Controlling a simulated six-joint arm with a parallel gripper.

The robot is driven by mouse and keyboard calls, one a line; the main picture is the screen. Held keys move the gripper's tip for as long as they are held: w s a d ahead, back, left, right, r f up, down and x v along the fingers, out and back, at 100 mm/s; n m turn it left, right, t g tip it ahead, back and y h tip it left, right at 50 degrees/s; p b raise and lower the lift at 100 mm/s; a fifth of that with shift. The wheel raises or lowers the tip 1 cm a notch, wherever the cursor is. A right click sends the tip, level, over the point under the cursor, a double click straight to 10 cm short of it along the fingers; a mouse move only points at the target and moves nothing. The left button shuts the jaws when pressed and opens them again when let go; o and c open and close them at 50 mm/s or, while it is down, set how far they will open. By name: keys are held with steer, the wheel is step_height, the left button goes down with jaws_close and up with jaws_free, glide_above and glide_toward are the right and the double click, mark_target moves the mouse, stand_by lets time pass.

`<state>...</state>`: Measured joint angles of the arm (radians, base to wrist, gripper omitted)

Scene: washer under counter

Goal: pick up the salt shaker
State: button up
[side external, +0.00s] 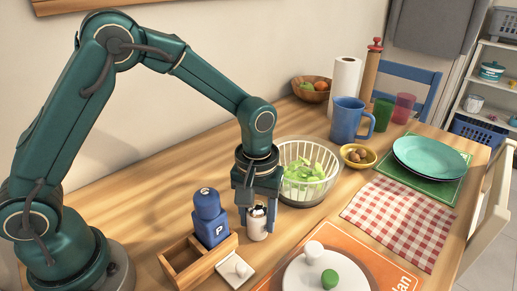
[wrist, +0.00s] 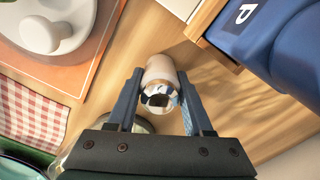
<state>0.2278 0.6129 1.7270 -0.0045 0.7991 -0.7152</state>
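The salt shaker (side external: 257,225) is a small white cylinder with a shiny metal top, standing upright on the wooden table. My gripper (side external: 257,214) points down over it, with one finger on each side of its upper part. In the wrist view, the shaker (wrist: 160,72) is between the fingertips of my gripper (wrist: 161,74), with narrow gaps beside it. The gripper is open, and its fingers hide part of the shaker's sides in the side view.
A blue pepper mill (side external: 211,229) marked P stands close left by a wooden box (side external: 181,262). A salad bowl (side external: 307,186) stands close behind.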

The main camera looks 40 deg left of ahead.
jaws_close()
steer(key=shift+r, duration=0.1)
